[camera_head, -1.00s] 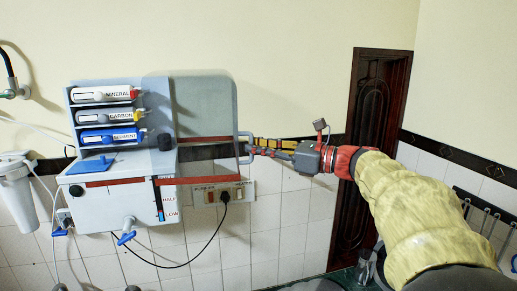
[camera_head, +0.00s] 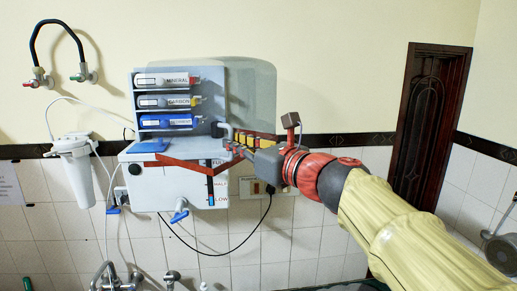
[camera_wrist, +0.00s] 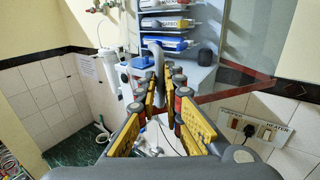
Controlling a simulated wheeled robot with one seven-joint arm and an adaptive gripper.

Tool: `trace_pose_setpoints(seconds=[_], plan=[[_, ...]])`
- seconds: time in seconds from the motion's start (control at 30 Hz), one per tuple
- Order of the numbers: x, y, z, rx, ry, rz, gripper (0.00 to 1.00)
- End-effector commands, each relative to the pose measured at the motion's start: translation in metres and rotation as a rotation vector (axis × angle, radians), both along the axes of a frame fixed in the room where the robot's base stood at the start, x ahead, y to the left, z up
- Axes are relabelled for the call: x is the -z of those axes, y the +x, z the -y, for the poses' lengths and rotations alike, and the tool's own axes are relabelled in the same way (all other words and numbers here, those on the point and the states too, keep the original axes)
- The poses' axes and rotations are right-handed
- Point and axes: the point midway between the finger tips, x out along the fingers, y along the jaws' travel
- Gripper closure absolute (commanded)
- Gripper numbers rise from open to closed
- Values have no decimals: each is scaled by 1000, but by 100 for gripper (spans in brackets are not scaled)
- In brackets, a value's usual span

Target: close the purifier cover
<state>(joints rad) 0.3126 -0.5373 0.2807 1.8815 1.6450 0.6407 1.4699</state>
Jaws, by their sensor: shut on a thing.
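The purifier (camera_head: 165,185) is a pale wall-mounted box with three labelled filter cartridges in its upper rack. Its cover (camera_head: 250,90) is a see-through grey panel with red trim, standing partly open on the rack's right side. The cover's grey handle (camera_head: 224,128) is near the rack's right front. My gripper (camera_head: 232,148) is shut on this handle. In the wrist view, the handle (camera_wrist: 156,62) rises between the yellow-and-black fingers of my gripper (camera_wrist: 160,85). The fingers partly hide the handle and the purifier front.
A white filter canister (camera_head: 76,165) with tubes hangs left of the purifier. A tap (camera_head: 180,212) sticks out from the purifier's lower front. A wall socket (camera_head: 252,187) with a black cable is to the right. A dark wooden door (camera_head: 430,125) stands farther right.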

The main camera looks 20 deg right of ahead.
Motion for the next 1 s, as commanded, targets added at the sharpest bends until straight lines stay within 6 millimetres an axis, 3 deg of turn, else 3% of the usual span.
trace_pose_setpoints(seconds=[0.03, 0.4, 0.7, 1.0], plan=[[2, 3, -15, -11, -1, -1, 100], [3, 36, -96, -12, -2, -2, 100], [4, 72, -151, -12, -3, -1, 100], [4, 116, -202, 148, -4, -3, 100]])
